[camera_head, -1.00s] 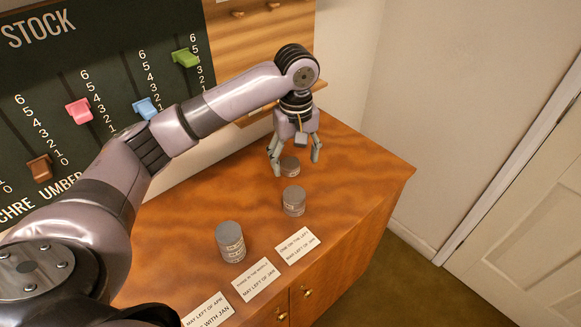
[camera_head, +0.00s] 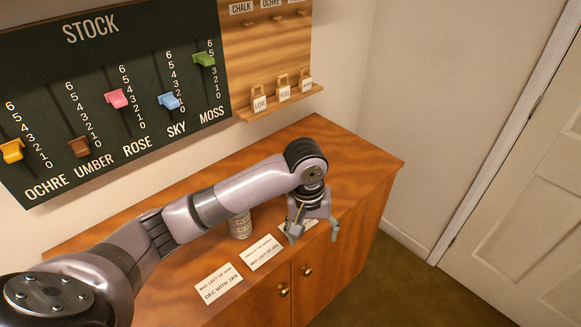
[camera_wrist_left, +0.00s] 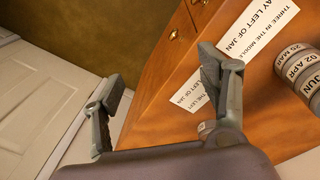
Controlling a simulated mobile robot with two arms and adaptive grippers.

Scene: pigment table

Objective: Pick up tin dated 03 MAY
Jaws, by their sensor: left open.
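My left gripper (camera_head: 313,236) is open and empty in the head view, over the front edge of the table. In the left wrist view its two fingers (camera_wrist_left: 160,65) stand wide apart, with a card and the table edge beyond them. A stack of grey tins (camera_head: 240,225) stands left of the gripper, partly behind my arm. In the left wrist view the stack (camera_wrist_left: 302,75) is at the right edge, with labels partly reading 25 MA, 02 APR and JUN. I cannot read 03 MAY on any tin.
White cards lie along the table's front, one reading DEC WITH JAN (camera_head: 219,284) and one beside it (camera_head: 262,252). The wooden table (camera_head: 350,150) is clear at its back right. A stock board (camera_head: 110,90) and hook panel (camera_head: 265,60) are on the wall.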

